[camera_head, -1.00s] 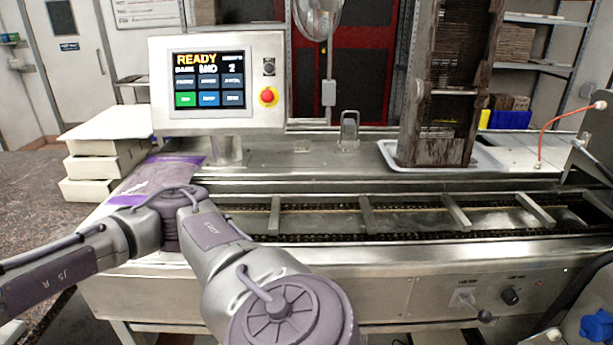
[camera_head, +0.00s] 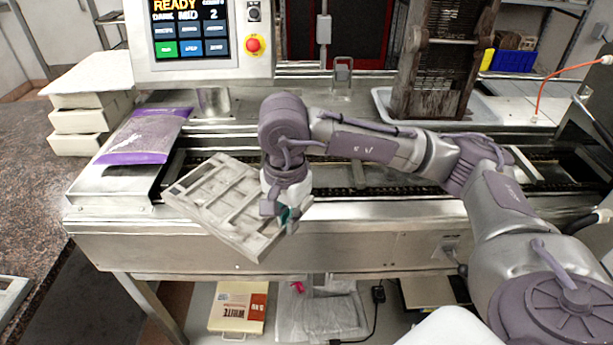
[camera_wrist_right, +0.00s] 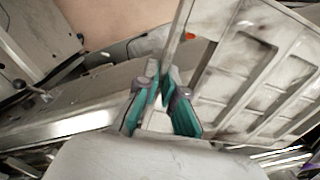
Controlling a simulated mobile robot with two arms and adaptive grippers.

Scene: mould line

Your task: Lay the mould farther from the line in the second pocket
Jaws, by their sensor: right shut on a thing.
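My right gripper (camera_head: 288,216) is shut on the edge of a white-grey mould (camera_head: 222,195) with several rectangular cavities. The mould is held tilted in front of the line (camera_head: 400,232), over its left part. In the right wrist view the teal-padded fingers (camera_wrist_right: 164,98) pinch the mould's rim, and the mould (camera_wrist_right: 265,75) extends to the right. The line's channel, with crossbars and chains, runs behind the mould. My right forearm and the mould hide much of the channel, so its pockets are only partly seen. My left gripper is not in view.
A control panel (camera_head: 192,35) reads READY at the back left. A purple-edged bag (camera_head: 147,137) lies on the line's left end, beside stacked white boxes (camera_head: 80,122). A dark wooden rack stands in a white tray (camera_head: 482,108) behind the line. Packages lie on the shelf below.

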